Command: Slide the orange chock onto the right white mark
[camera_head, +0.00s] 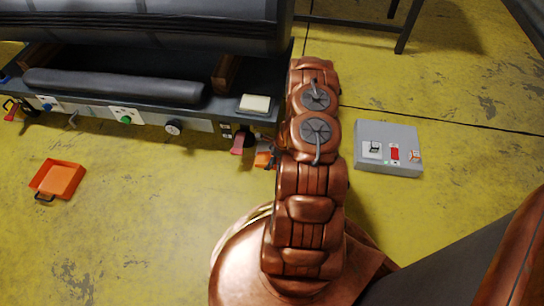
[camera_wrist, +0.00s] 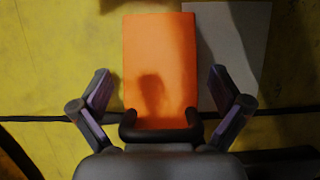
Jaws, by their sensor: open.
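In the wrist view the orange chock (camera_wrist: 160,60) is a flat-looking orange block with a dark handle at its near end. My gripper (camera_wrist: 160,86) is open, with one finger on each side of the chock's near part and a gap on both sides. A pale whitish mark (camera_wrist: 238,38) lies on the floor at the right, and the chock overlaps its left edge in this view. Whether the chock touches the gripper's palm I cannot tell. In the head view my arm hides the gripper.
An orange tray with a dark handle (camera_head: 57,180) lies on the floor at left. A dark bench (camera_head: 190,112) with knobs along its front stands at the back left. A grey switch box (camera_head: 388,147) sits right of my arm. Yellow floor is open between.

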